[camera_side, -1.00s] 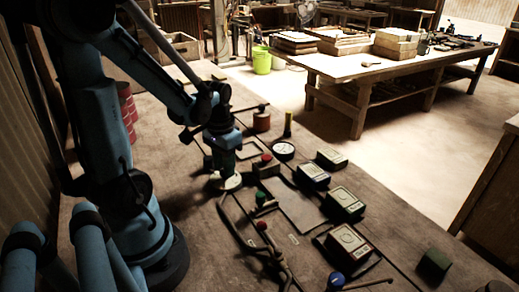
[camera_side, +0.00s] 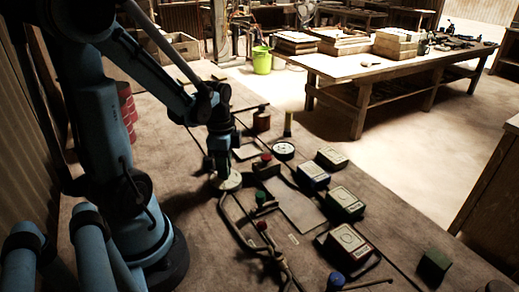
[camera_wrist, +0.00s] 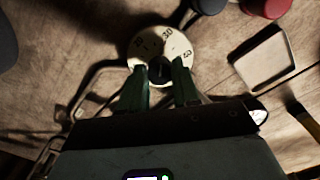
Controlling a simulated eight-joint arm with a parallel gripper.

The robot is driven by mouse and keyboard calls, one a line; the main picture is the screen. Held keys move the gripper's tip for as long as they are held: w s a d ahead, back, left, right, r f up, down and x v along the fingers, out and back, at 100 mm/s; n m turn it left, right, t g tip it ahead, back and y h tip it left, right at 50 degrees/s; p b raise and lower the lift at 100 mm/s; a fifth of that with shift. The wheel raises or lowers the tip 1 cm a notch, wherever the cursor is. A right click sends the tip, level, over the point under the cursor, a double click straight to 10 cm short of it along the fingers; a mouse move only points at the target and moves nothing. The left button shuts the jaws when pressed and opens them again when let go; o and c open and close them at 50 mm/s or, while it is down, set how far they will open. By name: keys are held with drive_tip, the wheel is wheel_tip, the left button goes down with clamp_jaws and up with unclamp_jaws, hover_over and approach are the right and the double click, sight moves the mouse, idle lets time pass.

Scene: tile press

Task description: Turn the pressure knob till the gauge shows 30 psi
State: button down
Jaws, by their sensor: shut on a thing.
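The pressure knob is a dark grip (camera_wrist: 160,72) on a round cream plate (camera_wrist: 160,45) marked with numbers, one of which looks like 30. In the side view the cream plate (camera_side: 228,182) sits on the bench below my wrist. My gripper (camera_wrist: 161,75) points down with its two green fingers on either side of the dark grip, shut on it. It also shows in the side view (camera_side: 222,172). A round white-faced gauge (camera_side: 283,150) lies to the right; its needle is too small to read. The fingers hide part of the knob.
Red-topped (camera_side: 266,158) and green-topped (camera_side: 260,197) controls stand close to the right of the knob. Hoses (camera_side: 240,235) run along the bench in front. Several boxes (camera_side: 345,204) stand further right. A pale tile-like frame (camera_wrist: 258,58) lies right of the knob in the wrist view.

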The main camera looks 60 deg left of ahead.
drive_tip(key=shift+m, duration=0.8)
drive_tip(key=c, duration=0.8)
unclamp_jaws()
drive_tip(key=shift+r, duration=6.05)
